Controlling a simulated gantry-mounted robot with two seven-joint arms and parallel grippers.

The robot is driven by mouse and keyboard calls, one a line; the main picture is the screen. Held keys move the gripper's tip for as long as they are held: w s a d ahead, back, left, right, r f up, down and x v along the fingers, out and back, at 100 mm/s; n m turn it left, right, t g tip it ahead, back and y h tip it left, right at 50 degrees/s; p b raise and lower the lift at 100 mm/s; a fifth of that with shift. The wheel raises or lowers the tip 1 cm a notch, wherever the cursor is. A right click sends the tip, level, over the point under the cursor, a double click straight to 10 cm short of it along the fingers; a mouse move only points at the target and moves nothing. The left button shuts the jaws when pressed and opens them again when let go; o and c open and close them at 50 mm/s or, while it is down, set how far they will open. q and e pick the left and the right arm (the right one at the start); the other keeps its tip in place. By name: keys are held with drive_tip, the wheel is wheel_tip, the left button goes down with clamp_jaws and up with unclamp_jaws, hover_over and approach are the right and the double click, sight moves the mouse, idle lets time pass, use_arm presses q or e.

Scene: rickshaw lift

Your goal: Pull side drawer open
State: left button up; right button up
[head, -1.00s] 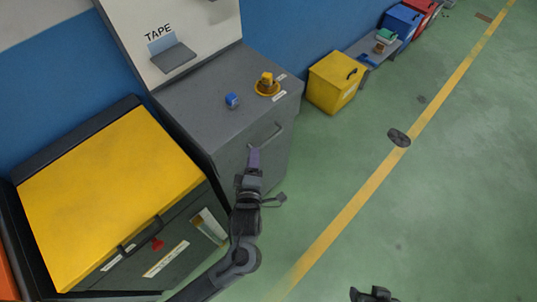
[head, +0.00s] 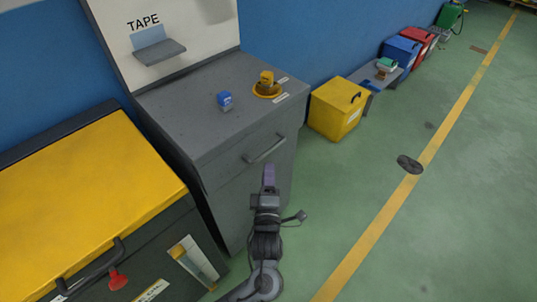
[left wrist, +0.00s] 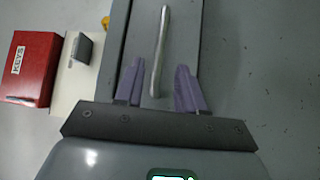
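The side drawer is the front of the grey cabinet (head: 232,170), with a metal bar handle (head: 264,149) near its top. The drawer front looks flush with the cabinet. My left gripper (head: 269,178) is in front of the drawer, below the handle in the head view. In the left wrist view the gripper (left wrist: 159,88) has its purple fingers apart, with the lower end of the bar handle (left wrist: 160,50) between them in the picture. I cannot tell whether they touch it. My right gripper is not in view.
A blue cube (head: 224,100) and a yellow item (head: 266,80) sit on the cabinet top. A yellow-lidded chest (head: 85,190) stands close on the left. A yellow bin (head: 337,108) stands to the right. The green floor (head: 340,190) to the right is mostly clear.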

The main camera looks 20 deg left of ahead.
sight(268, 150)
use_arm(q)
drive_tip(key=b+x, duration=0.2)
drive_tip(key=x, duration=0.6)
drive_tip(key=shift+w+a+r, duration=0.1)
clamp_jaws()
